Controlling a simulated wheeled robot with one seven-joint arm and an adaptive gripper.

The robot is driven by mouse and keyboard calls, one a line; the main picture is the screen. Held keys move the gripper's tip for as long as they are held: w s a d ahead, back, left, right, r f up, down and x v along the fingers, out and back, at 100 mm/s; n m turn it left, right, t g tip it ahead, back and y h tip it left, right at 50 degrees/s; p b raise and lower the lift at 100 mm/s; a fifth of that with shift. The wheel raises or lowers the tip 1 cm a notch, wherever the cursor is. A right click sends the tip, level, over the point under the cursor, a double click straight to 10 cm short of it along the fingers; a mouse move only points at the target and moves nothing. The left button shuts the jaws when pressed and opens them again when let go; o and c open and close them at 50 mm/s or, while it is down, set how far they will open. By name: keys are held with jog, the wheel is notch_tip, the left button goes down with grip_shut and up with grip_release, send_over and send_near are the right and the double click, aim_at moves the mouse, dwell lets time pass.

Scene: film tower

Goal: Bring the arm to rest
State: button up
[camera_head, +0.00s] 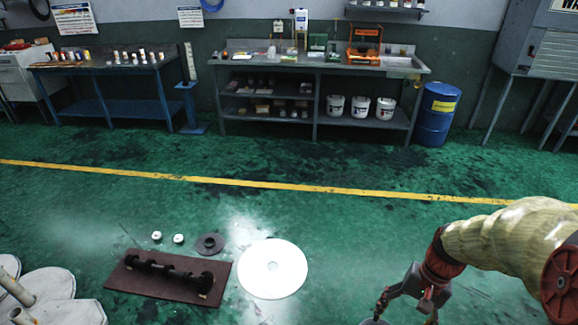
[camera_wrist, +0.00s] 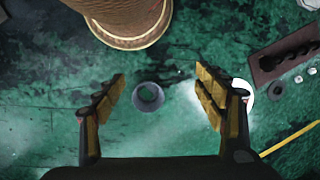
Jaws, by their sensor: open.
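My gripper (camera_head: 406,312) hangs at the lower right of the head view, at the end of my arm. In the wrist view its two fingers (camera_wrist: 160,75) are spread wide apart with nothing held between them. A small grey ring (camera_wrist: 148,97) shows between the fingers, apparently on the green floor below. In the head view only the edge of a grey round thing (camera_head: 374,322) shows at the bottom, beneath the gripper.
A white disc (camera_head: 273,285) and a brown board (camera_head: 130,281) with a dark shaft lie on the floor to the left. A brown ribbed drum (camera_wrist: 140,38) stands near the gripper. Workbenches (camera_head: 245,64) and a blue barrel (camera_head: 434,120) line the back; the middle floor is clear.

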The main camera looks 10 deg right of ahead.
jog(key=s+a+r+n+t+h+p, duration=0.1)
jog(key=a+r+n+t, duration=0.2)
jog(key=a+r, duration=0.3)
jog(key=s+a+r+n+t+h+p, duration=0.1)
jog(key=a+r+n+t, duration=0.2)
jog(key=r, duration=1.3)
jog(key=a+n, duration=0.1)
jog(key=a, duration=0.2)
jog(key=shift+a+r+n+t+h+p, duration=0.2)
jog(key=shift+r+n+t+h+p, duration=0.1)
jog(key=shift+t+p, duration=0.1)
